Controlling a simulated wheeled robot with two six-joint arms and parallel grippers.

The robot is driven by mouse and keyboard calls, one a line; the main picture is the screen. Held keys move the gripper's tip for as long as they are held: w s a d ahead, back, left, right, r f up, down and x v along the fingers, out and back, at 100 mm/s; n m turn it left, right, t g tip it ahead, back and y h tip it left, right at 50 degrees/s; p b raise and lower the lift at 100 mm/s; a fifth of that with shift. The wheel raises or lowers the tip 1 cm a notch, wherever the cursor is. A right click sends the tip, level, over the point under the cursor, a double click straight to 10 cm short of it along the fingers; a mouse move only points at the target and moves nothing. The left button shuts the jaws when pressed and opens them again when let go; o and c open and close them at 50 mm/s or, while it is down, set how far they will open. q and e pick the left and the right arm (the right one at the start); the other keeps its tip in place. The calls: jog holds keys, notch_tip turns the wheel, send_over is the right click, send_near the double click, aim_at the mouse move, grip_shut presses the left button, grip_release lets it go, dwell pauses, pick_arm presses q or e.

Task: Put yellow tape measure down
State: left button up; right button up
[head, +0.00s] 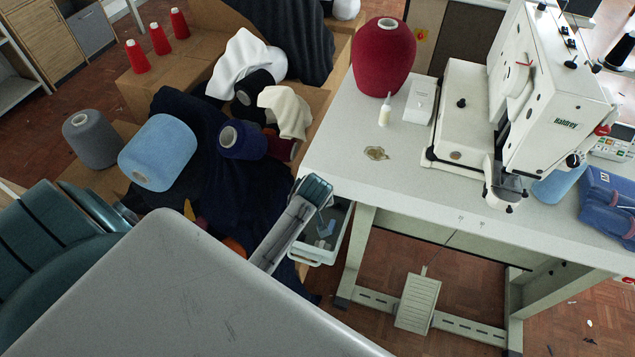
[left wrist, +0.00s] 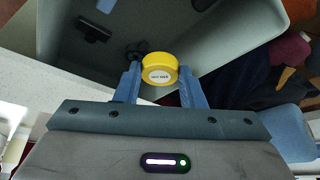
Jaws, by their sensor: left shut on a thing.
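In the left wrist view my left gripper (left wrist: 158,73) is shut on the yellow tape measure (left wrist: 159,66), a round yellow case with a white printed label. The blue fingers press on its two sides. It is over the inside of a grey bin (left wrist: 222,42); I cannot tell how high. In the head view the end of my left arm (head: 314,190) is at the table's left edge, above the bin (head: 318,256). The tape measure is hidden there. My right gripper is not in view.
The bin holds a black item (left wrist: 92,30) and a few small things. The white table (head: 335,150) carries a red yarn cone (head: 384,60), a small bottle (head: 385,112) and a sewing machine (head: 550,90). Boxes with yarn cones and dark cloth (head: 190,225) lie left.

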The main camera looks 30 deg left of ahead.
pick_arm(q)
notch_tip(320, 180, down, 8)
jog(key=shift+r+p, duration=0.2)
jog(key=shift+p, duration=0.25)
jog(key=shift+f, duration=0.1)
jog(key=o, duration=0.8)
jog(key=shift+c, duration=0.2)
jog(key=b+v, duration=0.1)
jog(key=v, duration=1.1)
